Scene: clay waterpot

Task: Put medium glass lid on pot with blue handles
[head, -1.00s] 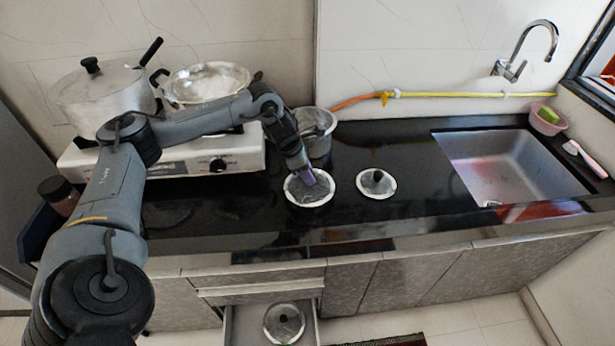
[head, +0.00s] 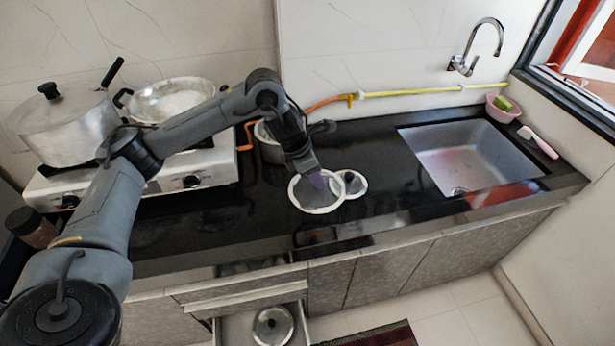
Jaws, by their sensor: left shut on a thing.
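My left gripper (head: 321,181) is shut on a round glass lid (head: 312,199) with a pale rim. It appears to hold the lid above the counter. A smaller lid (head: 356,183) lies on the counter to the right, partly covered by the held lid in the picture. A third lid (head: 272,326) is in the open drawer. A metal pot (head: 268,148) stands on the counter behind my left gripper, mostly hidden by it. I cannot make out blue handles on any pot. My right gripper is not in view.
A big pot (head: 66,128) with a black-knobbed lid and a metal pan (head: 172,101) sit on the white stove (head: 135,178) at left. The sink (head: 465,158) is at right, with a pink bowl (head: 502,110) at its far corner. The black counter's front strip is clear.

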